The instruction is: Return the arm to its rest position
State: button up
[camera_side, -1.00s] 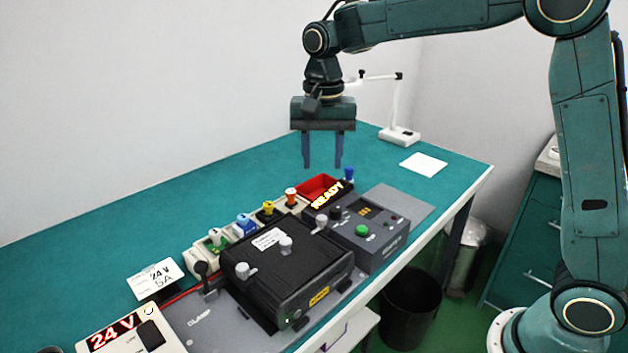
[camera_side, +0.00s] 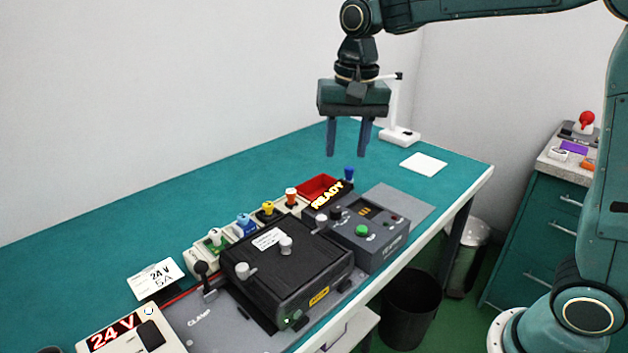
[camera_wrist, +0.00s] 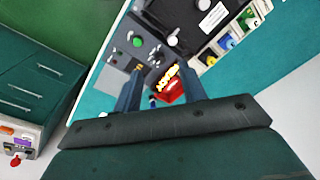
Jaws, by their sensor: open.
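My gripper (camera_side: 347,152) hangs in the air above the back part of the teal bench, fingers pointing down. Its two fingers are apart with nothing between them. In the wrist view my gripper (camera_wrist: 163,92) also shows empty, with the red bin and the READY sign far below its fingers. My arm reaches in from the right side of the side view. No object touches the gripper.
Below stand the black box (camera_side: 285,265), the grey tester (camera_side: 370,235) with a green button, the red bin (camera_side: 318,187) and several coloured connectors. A white lamp (camera_side: 398,135) stands behind the gripper. A teal cabinet (camera_side: 540,230) with a red knob is at the right.

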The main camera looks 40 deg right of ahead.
jog(key=s+d+n+t, duration=0.2)
jog(key=s+n, duration=0.1)
jog(key=s, duration=0.8)
jog(key=s+d+f+n+t, duration=0.1)
jog(key=s+n, duration=0.3)
jog(key=s, duration=0.7)
jog(key=shift+s+d+f+n+t, duration=0.2)
jog(key=shift+d+f+n+t, duration=0.15)
jog(key=shift+t, duration=0.45)
jog(key=shift+r, duration=0.1)
